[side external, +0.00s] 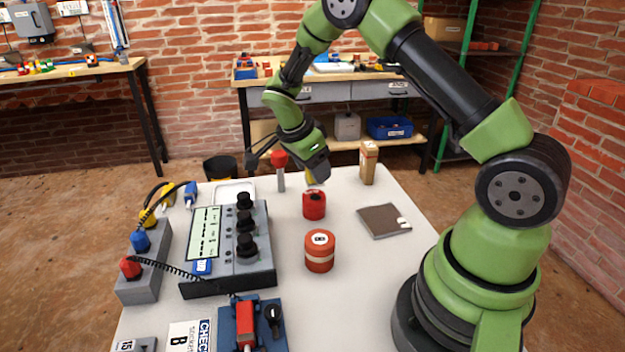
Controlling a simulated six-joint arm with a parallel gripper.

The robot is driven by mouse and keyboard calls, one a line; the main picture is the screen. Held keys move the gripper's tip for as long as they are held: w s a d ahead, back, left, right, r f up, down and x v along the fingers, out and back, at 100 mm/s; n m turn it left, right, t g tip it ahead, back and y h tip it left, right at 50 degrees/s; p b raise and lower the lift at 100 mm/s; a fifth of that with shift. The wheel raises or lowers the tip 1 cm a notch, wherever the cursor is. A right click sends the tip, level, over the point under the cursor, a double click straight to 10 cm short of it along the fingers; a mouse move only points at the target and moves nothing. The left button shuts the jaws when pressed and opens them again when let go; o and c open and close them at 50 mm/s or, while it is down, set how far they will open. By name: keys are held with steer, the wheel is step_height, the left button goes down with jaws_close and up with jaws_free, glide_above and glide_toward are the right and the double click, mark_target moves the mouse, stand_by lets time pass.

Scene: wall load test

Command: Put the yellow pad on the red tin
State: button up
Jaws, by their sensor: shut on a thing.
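My gripper (314,174) points down over the table and is shut on the yellow pad (310,178). Only a small part of the pad shows, as the gripper covers the rest. A small red tin (314,206) with a dark mark on its upper part stands upright on the table just below the gripper. The pad appears above its top; from this side I cannot tell whether the two touch. A second, orange-red tin (319,252) with a pale band and a labelled lid stands nearer the camera.
A red-topped post (280,172) stands left of the gripper, and a tan box (368,163) stands behind right. A brown flat plate (384,221) lies to the right. A meter box with black knobs (235,245) fills the left.

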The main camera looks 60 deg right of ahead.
mark_target(312, 179)
steer(key=shift+f, duration=1.55)
steer(key=shift+f, duration=0.15)
steer(key=o, duration=0.9)
steer(key=s+a+r+n+t+y, duration=0.15)
steer(key=a+r, duration=0.25)
steer(key=r, duration=0.5)
steer(key=s+a+r+n+t, duration=0.1)
steer(key=a+r+n, duration=0.25)
steer(key=r, duration=0.65)
steer(key=s+a+r+n+t+y, duration=0.2)
steer(key=s+a+n+t, duration=0.1)
steer(key=s+n, duration=0.3)
steer(key=s+a+r+n+t+y, duration=0.2)
steer(key=s+a+r+n+t, duration=0.1)
steer(key=s+n, duration=0.4)
steer(key=s+a, duration=0.1)
steer(key=s, duration=0.2)
steer(key=shift+a+r+n, duration=0.3)
steer(key=shift+a+r, duration=0.05)
